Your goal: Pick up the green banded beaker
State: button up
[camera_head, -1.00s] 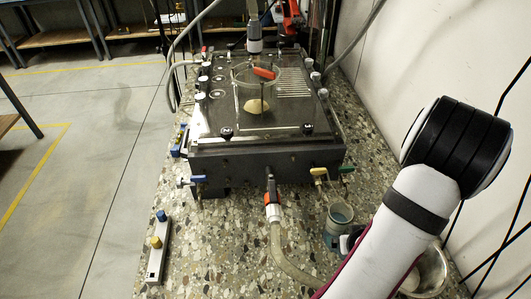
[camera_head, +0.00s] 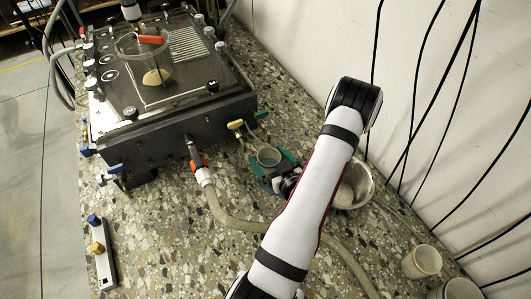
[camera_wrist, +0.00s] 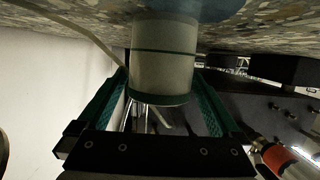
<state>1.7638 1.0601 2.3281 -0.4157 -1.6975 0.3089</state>
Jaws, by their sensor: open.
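The green banded beaker (camera_head: 268,156) stands on the speckled counter in front of the tank, just left of my forearm. In the wrist view it appears upside down as a pale translucent cylinder (camera_wrist: 163,58) with a thin dark line and a green band by its rim. My gripper (camera_head: 271,163) is open, with its green fingers on both sides of the beaker. In the wrist view the gripper (camera_wrist: 160,78) has a finger to the left and right of the beaker. Whether either finger touches it, I cannot tell.
The dark seepage tank (camera_head: 175,125), with valves along its front, stands behind left. A hose (camera_head: 235,222) runs from it across the counter. A metal bowl (camera_head: 362,187) is right of my arm. White containers (camera_head: 421,262) stand at front right. A valve block (camera_head: 102,255) lies at left.

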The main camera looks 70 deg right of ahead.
aim_at(274, 170)
jog(key=shift+x, duration=1.4)
jog(key=c, duration=1.3)
jog(key=shift+o, duration=0.2)
jog(key=shift+r, duration=0.1)
jog(key=shift+r, duration=0.1)
jog(key=shift+s+a, duration=3.55)
jog(key=shift+f, duration=0.2)
jog(key=o, duration=1.3)
jog(key=shift+c, duration=0.2)
